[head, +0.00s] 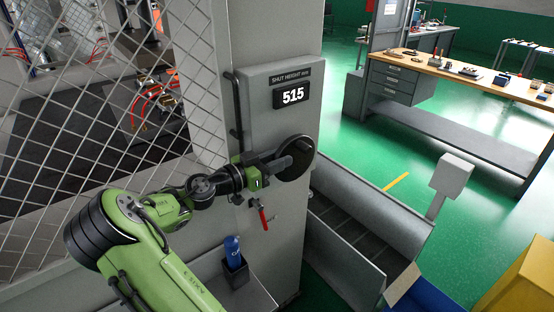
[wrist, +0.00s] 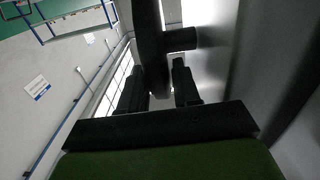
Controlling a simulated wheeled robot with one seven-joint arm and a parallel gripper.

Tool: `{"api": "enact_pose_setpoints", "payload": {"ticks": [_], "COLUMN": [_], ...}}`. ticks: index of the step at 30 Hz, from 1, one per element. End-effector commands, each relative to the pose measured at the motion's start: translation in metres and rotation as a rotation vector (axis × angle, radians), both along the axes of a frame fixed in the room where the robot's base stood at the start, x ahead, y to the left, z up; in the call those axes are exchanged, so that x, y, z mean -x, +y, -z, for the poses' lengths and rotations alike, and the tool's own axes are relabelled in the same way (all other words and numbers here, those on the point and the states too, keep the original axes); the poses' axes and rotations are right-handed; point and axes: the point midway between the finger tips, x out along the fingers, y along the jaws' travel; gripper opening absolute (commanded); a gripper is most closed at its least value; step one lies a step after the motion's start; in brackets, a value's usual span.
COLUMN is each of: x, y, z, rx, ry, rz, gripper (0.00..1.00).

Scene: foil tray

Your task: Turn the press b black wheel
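The black wheel (head: 300,156) is mounted on the side of the grey press column, below a "SHUT HEIGHT mm" display (head: 291,96) reading 515. My gripper (head: 284,164) is at the wheel's near left side. In the wrist view, the wheel's dark rim (wrist: 150,45) runs down between the two fingers of my gripper (wrist: 159,88). A light gap shows between the rim and the right finger; the left finger is close to the rim, and I cannot tell whether it touches. The fingers are apart, around the rim. The head view partly hides the fingertips.
A red-handled lever (head: 263,219) hangs below my gripper. A blue bottle-like item (head: 233,251) stands in a black holder below it. Wire mesh (head: 60,150) is at left. A grey chute (head: 365,215) is at lower right. A workbench (head: 455,75) stands behind.

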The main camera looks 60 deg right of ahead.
Motion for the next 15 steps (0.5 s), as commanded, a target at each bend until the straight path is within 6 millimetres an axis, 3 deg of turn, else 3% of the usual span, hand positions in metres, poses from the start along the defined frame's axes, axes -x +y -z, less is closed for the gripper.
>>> {"api": "enact_pose_setpoints", "payload": {"ticks": [1,6,15], "x": [0.0000,-0.0002,-0.0004], "y": [0.0001,0.0001,0.0002], "z": [0.0000,-0.0001,0.0023], "rx": [0.000,0.000,0.010], "ry": [0.000,0.000,0.005], "rz": [0.000,0.000,-0.001], "gripper": [0.24,0.00,0.00]}}
